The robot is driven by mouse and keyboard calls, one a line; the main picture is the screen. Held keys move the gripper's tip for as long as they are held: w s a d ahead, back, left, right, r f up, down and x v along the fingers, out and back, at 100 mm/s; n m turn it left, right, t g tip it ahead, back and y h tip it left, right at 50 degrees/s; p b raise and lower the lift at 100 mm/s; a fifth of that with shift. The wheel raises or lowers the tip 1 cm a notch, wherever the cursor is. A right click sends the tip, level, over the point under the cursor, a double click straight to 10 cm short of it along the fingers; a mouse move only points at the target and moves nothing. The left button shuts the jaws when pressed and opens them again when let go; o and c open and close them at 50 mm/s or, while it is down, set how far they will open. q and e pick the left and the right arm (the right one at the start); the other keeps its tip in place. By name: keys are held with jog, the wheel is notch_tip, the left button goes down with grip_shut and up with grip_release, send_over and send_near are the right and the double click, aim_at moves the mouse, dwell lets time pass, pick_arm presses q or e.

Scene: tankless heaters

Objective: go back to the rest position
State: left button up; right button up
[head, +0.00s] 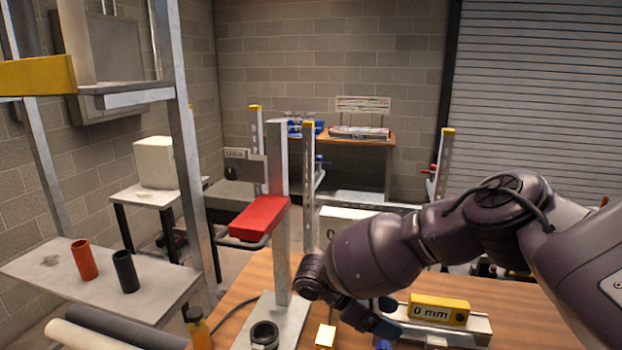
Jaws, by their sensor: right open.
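My right arm comes in from the right and reaches over the wooden table (500,300). My right gripper (386,322) hangs low over the table, with dark bluish fingers beside the left end of a metal block with a yellow "0 mm" label (439,309). The gripper is open, and I see nothing held in it. Its fingers are partly hidden by the wrist, and I cannot tell whether they touch the block. My left gripper is not in view.
A metal post with a red arm (259,217) stands just left of my right wrist. A black ring (264,334) and a small yellow block (325,336) are near its base. A shelf (150,290) with orange (84,260) and dark (125,271) tubes stands at left.

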jog(key=s+a+f+n+y, duration=0.45)
jog(key=s+a+f, duration=0.65)
jog(key=s+f, duration=0.35)
jog(key=s+a+r+m+y, duration=0.1)
jog(key=s+a+m+y, duration=0.4)
jog(key=s+a+y, duration=0.4)
jog(key=s+d+r+m+t+h, duration=0.1)
jog(key=s+d+m+t, duration=0.4)
jog(key=d, duration=1.2)
jog(key=s+d+m+t+h, duration=0.1)
jog(key=s+d+m, duration=0.3)
jog(key=d+m, duration=0.95)
jog(key=w+f+n+t+b, duration=0.1)
jog(key=w+f+t+b, duration=0.1)
jog(key=f, duration=0.5)
jog(key=w+d+f+n+t+b, duration=0.1)
jog(key=w+f+t+b, duration=0.1)
jog(key=f, duration=0.5)
jog(key=w+d+f+n+t+b, duration=0.1)
jog(key=w+f+t+b, duration=0.1)
jog(key=f+b, duration=0.4)
jog(key=shift+w+d+f+t, duration=0.15)
jog(key=shift+f+t, duration=0.55)
jog(key=shift+f, duration=0.1)
